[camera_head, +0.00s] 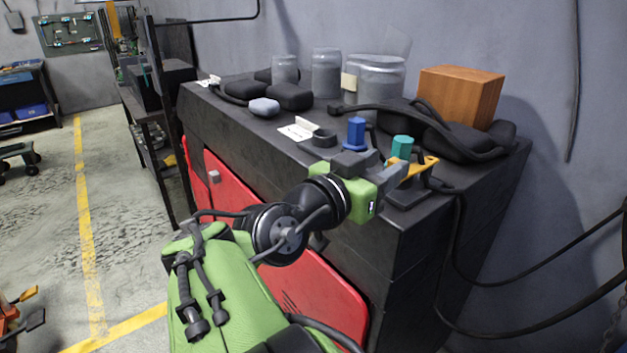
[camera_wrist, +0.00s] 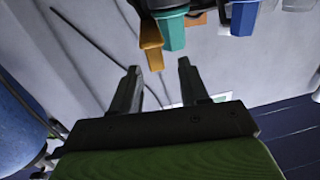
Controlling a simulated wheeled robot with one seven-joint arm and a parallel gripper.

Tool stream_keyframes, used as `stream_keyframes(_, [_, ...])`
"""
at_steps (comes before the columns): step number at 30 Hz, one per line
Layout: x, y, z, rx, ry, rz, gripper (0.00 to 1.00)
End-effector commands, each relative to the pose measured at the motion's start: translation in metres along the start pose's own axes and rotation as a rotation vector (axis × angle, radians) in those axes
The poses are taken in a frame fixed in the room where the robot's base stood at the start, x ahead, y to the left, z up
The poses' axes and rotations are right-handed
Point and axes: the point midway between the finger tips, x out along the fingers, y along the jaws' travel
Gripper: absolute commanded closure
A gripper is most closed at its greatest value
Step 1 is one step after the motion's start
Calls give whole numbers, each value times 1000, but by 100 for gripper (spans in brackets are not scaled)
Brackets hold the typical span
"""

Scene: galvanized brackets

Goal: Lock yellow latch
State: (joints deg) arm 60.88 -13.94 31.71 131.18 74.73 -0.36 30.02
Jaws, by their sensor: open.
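The yellow latch (camera_head: 424,165) is at the front right of the black cabinet top, beside a dark bracket, with a teal block (camera_head: 402,147) right by it. My gripper (camera_head: 378,166) is just left of the latch, and its fingers hide part of it. In the wrist view the yellow latch (camera_wrist: 151,46) hangs at the top, beyond the fingertips, with the teal block (camera_wrist: 171,32) beside it. The latch looks apart from both fingers.
A blue block (camera_head: 355,133) stands left of the teal one and also shows in the wrist view (camera_wrist: 243,18). Behind are a wooden box (camera_head: 461,95), glass jars (camera_head: 326,74) and dark pads (camera_head: 288,96). A cable (camera_head: 505,258) hangs at the right.

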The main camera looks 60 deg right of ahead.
Motion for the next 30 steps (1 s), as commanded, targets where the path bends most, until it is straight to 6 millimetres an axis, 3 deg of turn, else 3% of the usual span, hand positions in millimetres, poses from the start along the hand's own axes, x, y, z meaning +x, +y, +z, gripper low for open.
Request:
stream_keyframes(6, [-49, 0, 1, 4, 2, -3, 55])
stream_keyframes(18, [-116, 1, 0, 5, 3, 0, 55])
stream_keyframes(30, [-123, 0, 0, 2, 0, -1, 55])
